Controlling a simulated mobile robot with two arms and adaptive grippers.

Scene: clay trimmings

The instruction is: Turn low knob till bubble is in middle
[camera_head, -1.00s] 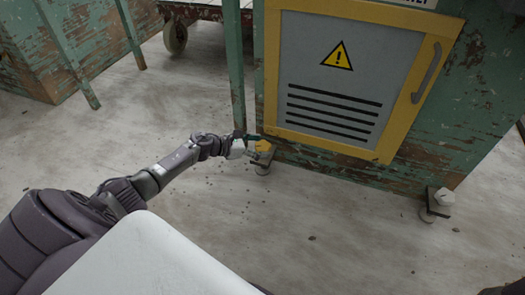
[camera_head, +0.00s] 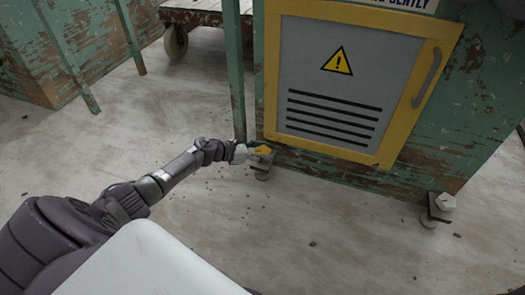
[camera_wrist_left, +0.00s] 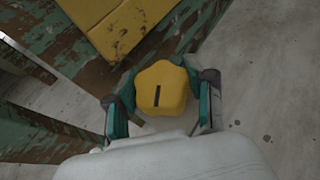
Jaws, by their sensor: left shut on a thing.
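The low knob is yellow and lobed, with a dark slot mark on its top. It sits at the cabinet's front left foot in the head view (camera_head: 263,151). In the left wrist view the knob (camera_wrist_left: 162,88) is between the green-padded fingers of my left gripper (camera_wrist_left: 162,106), which is shut on it from both sides. In the head view my left gripper (camera_head: 251,151) reaches the knob from the left, low near the floor. The slot mark stands nearly upright in the wrist picture. No bubble or level shows in either view. My right gripper is not seen.
The green, peeling cabinet (camera_head: 480,125) has a grey door (camera_head: 350,65) with a yellow frame just above the knob. A wheeled cart (camera_head: 200,18) stands behind. The floor (camera_head: 330,225) in front is mostly clear.

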